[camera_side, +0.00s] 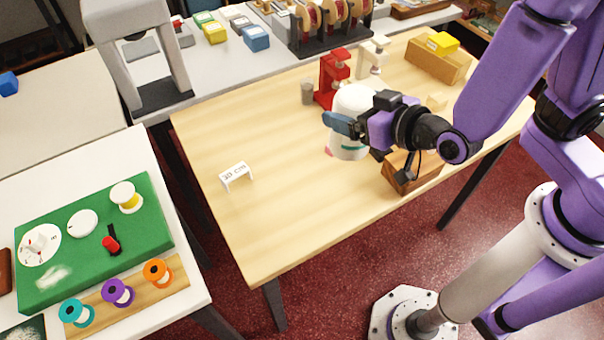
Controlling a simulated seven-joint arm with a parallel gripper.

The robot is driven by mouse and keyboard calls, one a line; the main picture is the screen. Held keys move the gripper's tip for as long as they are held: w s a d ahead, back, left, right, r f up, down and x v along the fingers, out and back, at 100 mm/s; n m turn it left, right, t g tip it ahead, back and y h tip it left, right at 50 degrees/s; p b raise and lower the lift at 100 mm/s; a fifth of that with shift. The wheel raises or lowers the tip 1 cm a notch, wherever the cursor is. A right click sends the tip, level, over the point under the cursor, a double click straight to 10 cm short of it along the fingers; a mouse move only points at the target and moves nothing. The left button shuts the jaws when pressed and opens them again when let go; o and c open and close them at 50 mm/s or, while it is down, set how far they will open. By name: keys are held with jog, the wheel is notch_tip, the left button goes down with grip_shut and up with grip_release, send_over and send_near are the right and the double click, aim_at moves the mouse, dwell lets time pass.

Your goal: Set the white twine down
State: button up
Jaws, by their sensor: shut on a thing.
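The white twine (354,101) is a large white spool or ball near the right half of the wooden table. A green band and a pink spot show near its lower edge. My gripper (345,126) is at the twine, with a blue fingertip across its front, and is shut on it. The twine appears upright. I cannot tell whether its underside touches the table. The far finger and part of the twine's right side are hidden by my gripper and wrist.
A red press (331,78), a cream press (373,57) and a grey cup (307,92) stand behind the twine. A wooden block (400,180) is close by at front right.

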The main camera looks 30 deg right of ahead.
jog(key=shift+s+d, duration=0.5)
jog(key=shift+s, duration=1.75)
jog(key=w+a+f, duration=0.7)
jog(key=w+f, duration=0.4)
jog(key=f, duration=0.2)
jog(key=shift+w+a, duration=0.25)
jog(key=shift+a, duration=0.05)
jog(key=shift+f, duration=0.15)
jog(key=o, duration=1.1)
jog(key=shift+c, duration=0.2)
